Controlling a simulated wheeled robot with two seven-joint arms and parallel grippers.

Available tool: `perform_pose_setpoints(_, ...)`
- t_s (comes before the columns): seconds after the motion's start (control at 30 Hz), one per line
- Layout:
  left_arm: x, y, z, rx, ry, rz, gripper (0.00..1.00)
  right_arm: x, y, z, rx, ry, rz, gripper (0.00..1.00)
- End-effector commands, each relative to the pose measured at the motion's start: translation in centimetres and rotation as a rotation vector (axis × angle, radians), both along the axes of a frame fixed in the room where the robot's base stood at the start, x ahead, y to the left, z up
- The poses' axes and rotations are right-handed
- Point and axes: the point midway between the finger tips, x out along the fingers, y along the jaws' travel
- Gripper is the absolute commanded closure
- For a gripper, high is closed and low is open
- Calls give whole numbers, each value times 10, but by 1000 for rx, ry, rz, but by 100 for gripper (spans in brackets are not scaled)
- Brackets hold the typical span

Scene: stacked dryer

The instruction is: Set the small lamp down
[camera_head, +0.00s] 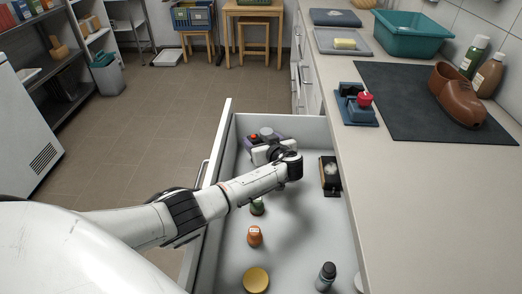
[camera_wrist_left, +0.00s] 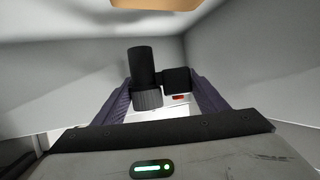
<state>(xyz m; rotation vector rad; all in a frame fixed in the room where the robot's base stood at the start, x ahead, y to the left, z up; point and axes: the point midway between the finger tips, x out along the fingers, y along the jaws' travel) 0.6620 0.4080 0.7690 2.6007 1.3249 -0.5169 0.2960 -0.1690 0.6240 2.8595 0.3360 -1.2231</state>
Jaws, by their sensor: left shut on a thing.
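The small lamp appears to be the black piece with a round barrel (camera_wrist_left: 145,72) and a ribbed collar in the left wrist view. A black block with a small red patch shows beside the barrel. My left gripper (camera_head: 263,138) is at the far end of the open drawer (camera_head: 300,232), reaching in over its left side. Its purple fingers are shut on the lamp, one on each side in the left wrist view. In the head view the wrist hides most of the lamp. I cannot tell whether it touches the drawer floor. My right gripper is not in view.
In the drawer are a dark box (camera_head: 330,188), a green bottle (camera_head: 257,208), an orange bottle (camera_head: 254,238), a yellow lid (camera_head: 256,281) and a dark bottle (camera_head: 326,277). The drawer's middle floor is bare. The counter (camera_head: 420,200) overhangs its right side.

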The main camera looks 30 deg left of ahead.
Motion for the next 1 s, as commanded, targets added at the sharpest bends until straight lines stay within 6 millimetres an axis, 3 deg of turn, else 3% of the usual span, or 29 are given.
perform_pose_setpoints(0.2,0,-1,-34,2,2,-1,61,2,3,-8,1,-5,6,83)
perform_pose_setpoints(0.47,1,0,-38,1,-1,-1,61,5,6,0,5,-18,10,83)
perform_pose_setpoints(0.67,0,0,-43,1,-1,-1,61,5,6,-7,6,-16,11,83)
perform_pose_setpoints(0.7,0,0,-43,0,1,0,31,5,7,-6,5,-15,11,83)
perform_pose_setpoints(0.8,-1,0,-42,0,1,0,15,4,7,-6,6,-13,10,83)
perform_pose_setpoints(1.0,0,0,-42,0,1,0,15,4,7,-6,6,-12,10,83)
